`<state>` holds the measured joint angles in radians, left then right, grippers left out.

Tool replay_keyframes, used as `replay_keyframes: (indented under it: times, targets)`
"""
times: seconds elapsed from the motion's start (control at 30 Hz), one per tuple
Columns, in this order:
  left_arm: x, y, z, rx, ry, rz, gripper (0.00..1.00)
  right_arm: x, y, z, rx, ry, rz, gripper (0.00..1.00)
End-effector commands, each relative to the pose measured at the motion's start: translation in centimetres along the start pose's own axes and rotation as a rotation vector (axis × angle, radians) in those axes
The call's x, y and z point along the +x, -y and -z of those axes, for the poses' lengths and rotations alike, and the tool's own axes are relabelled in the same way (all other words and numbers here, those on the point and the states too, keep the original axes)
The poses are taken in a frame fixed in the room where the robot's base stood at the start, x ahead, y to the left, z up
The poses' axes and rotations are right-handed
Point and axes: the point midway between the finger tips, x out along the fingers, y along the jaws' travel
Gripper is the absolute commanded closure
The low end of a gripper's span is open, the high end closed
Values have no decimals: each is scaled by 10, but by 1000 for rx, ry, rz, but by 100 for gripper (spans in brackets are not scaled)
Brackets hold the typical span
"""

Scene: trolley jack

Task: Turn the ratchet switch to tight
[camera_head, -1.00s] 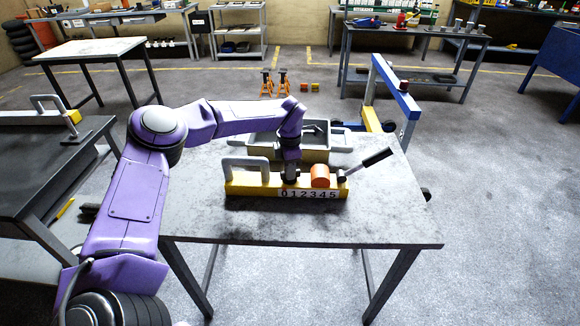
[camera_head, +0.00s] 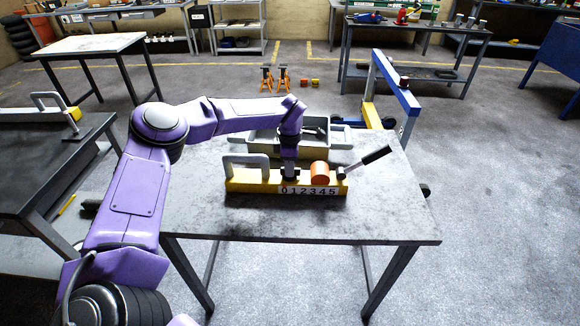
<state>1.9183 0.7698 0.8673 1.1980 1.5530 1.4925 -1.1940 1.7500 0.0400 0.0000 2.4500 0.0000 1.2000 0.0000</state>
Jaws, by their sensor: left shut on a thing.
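A yellow ratchet block (camera_head: 248,183) with a grey handle loop (camera_head: 243,162) and the digits 012345 on its front lies on the grey table (camera_head: 270,222). An orange cylinder (camera_head: 320,172) sits on its right half, and a lever with a black grip (camera_head: 376,155) slants up to the right at its right end. My left gripper (camera_head: 289,174) points down onto the block's top, just left of the orange cylinder. It is shut on a small dark part there, likely the switch, which the fingers mostly hide. My right gripper is not in view.
A grey tray (camera_head: 262,140) with a dark tool in it stands behind the block. A blue and yellow frame (camera_head: 392,85) stands beyond the table's right back corner. The table's front and right surface is bare.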

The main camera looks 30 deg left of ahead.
Motion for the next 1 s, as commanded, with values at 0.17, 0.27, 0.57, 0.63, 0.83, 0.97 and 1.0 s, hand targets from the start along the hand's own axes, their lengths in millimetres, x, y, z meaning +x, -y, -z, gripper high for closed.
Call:
replay_keyframes:
  times: [0.17,0.27,0.57,0.63,0.83,0.97,1.0]
  targets:
    - [-1,0,-1,2,1,-1,57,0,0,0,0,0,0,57]
    - [-1,0,0,1,1,-1,57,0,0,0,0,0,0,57]
    - [-13,-1,0,0,2,-4,57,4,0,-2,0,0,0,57]
    - [-28,-1,0,-1,3,-5,57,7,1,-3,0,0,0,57]
    - [-77,-1,-1,0,3,-5,57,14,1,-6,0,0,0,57]
    - [-97,0,-1,1,1,-3,57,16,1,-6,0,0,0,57]
    - [-101,0,-1,1,1,-3,57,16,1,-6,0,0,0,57]
